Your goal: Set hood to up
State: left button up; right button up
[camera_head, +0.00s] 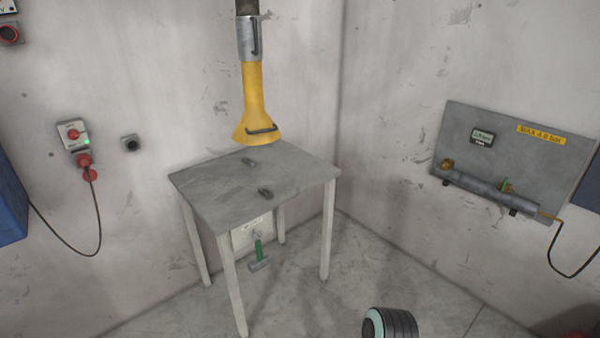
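The yellow hood (257,105) hangs from a grey metal pipe section (249,40) over the back of the small grey table (215,178). It flares toward its lower rim, and a dark handle (262,130) sits on the front near that rim. A second dark handle shows on the grey pipe section. The hood's rim appears close above the tabletop; the exact gap cannot be told. The pipe's top runs out of the picture. Neither of my grippers is in view.
Two small dark fittings (265,193) lie on the tabletop. A switch box (74,135) with a cable is on the left wall. A gauge panel (535,165) with a pipe is on the right wall.

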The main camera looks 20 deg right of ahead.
aim_at(255, 126)
jog(key=i+j+z, duration=0.15)
jog(key=z, duration=0.25)
jog(key=i+j+z, duration=0.2)
jog(key=z, duration=0.15)
jog(key=i+j+z, duration=0.2)
jog(key=z, duration=0.2)
jog(key=i+j+z, duration=0.1)
jog(key=j, duration=0.25)
jog(key=i+j+z, duration=0.1)
jog(key=j, duration=0.3)
jog(key=i+j+z, duration=0.1)
jog(key=j, duration=0.25)
jog(key=i+j, duration=0.15)
jog(key=j, duration=0.15)
jog(key=i+j, duration=0.1)
jog(key=j, duration=0.2)
jog(key=i+j, duration=0.15)
jog(key=j, duration=0.15)
